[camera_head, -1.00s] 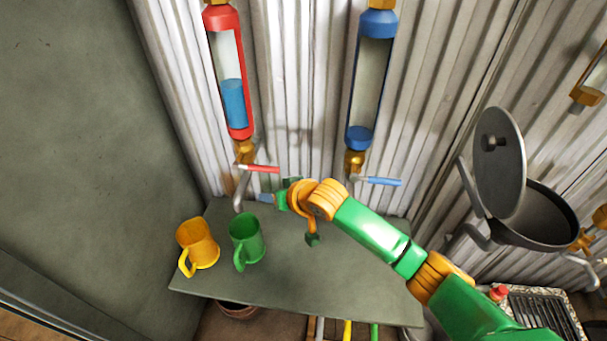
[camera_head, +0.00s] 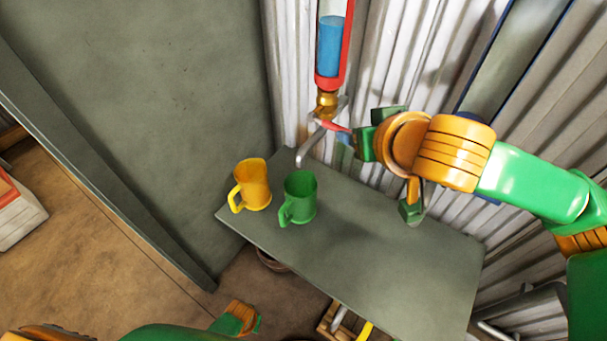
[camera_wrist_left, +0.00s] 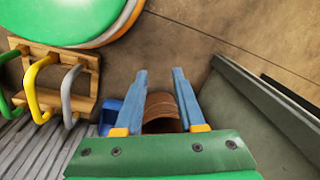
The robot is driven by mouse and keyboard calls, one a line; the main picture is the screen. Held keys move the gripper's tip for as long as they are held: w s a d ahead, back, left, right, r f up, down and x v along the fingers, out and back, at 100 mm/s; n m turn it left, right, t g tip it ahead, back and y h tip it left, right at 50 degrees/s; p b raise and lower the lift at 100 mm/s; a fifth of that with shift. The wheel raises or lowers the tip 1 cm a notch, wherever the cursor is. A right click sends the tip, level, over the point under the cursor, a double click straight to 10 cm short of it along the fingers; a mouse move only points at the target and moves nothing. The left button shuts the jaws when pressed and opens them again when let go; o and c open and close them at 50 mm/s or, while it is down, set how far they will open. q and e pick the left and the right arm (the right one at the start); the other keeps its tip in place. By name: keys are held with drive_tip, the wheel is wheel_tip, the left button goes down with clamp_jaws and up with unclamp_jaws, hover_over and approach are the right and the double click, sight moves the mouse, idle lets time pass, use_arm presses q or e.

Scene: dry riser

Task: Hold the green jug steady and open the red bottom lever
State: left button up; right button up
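The green jug (camera_head: 301,203) stands upright on the grey table, its handle towards the front left. The red bottom lever (camera_head: 336,127) sits at the brass valve under the red-framed tube, above and behind the jug. My right gripper (camera_head: 345,138) is at the lever's free end; its fingers are small and partly hidden, so I cannot tell whether they grip it. My left arm enters at the bottom of the head view, in front of and below the table, apart from the jug. In the left wrist view my left gripper (camera_wrist_left: 159,73) is open, with nothing between its fingertips.
A yellow jug (camera_head: 255,184) stands just left of the green one. The grey table (camera_head: 390,265) is clear to the right. A grey wall (camera_head: 150,110) rises to the left. A brown pot (camera_wrist_left: 161,108) and a wooden rack with coloured handles (camera_wrist_left: 60,85) show in the left wrist view.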

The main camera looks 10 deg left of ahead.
use_arm(q)
drive_tip(key=w+r+n+y, duration=0.1)
drive_tip(key=w+r+n, duration=0.2)
drive_tip(key=w+r, duration=0.3)
drive_tip(key=w+r+n+y, duration=0.1)
drive_tip(key=w+r+n, duration=0.1)
drive_tip(key=w+r, duration=0.5)
drive_tip(key=w+r+n+y, duration=0.2)
drive_tip(key=w+r+n, duration=0.1)
drive_tip(key=w+r, duration=0.4)
drive_tip(key=shift+w+a+r+n+t, duration=0.2)
drive_tip(key=shift+w+n+t, duration=0.1)
drive_tip(key=shift+w, duration=0.1)
drive_tip(key=w+d+r+n+t, duration=0.1)
drive_tip(key=w+r, duration=0.3)
wheel_tip(320, 180, up, 6)
drive_tip(key=t+h, duration=0.1)
drive_tip(key=h, duration=0.1)
hover_over(288, 194)
drive_tip(key=s+d, duration=0.2)
drive_tip(key=x, duration=0.6)
drive_tip(key=shift+w+a+f, duration=0.15)
drive_tip(key=shift+w, duration=0.15)
clamp_jaws()
